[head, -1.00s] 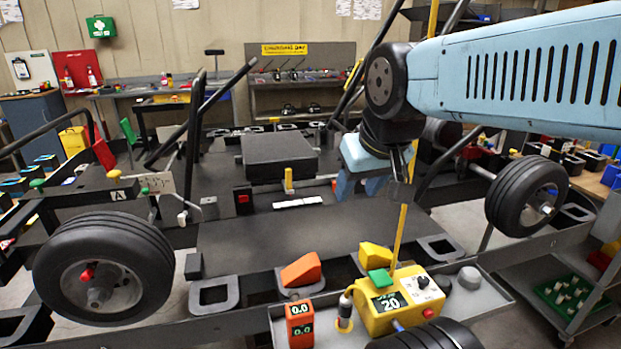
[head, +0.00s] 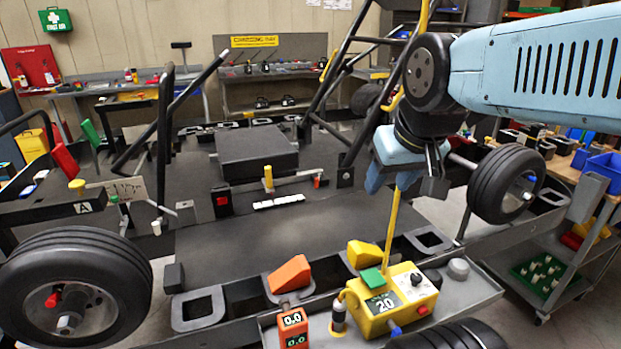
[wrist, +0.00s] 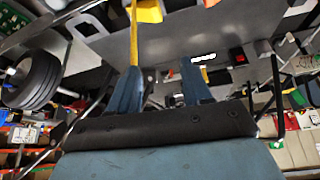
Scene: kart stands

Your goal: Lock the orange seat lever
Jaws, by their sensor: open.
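The black seat block (head: 258,152) sits on the kart's flat deck. In front of it a thin grey rod runs right from near a yellow post (head: 268,178). A small orange-red tip (head: 317,181) stands at the rod's right end, and I take it for the seat lever's end. Whether it is locked cannot be told. My gripper (head: 382,178) hangs above the deck, to the right of the tip and apart from it. In the wrist view my gripper (wrist: 160,82) has its two blue fingers spread with nothing between them.
A yellow upright pole (head: 391,232) stands close to my gripper in the picture. A yellow box reading 20 (head: 392,303) and an orange wedge (head: 289,275) are at the front. Wheels flank the kart at left (head: 68,290) and right (head: 507,184).

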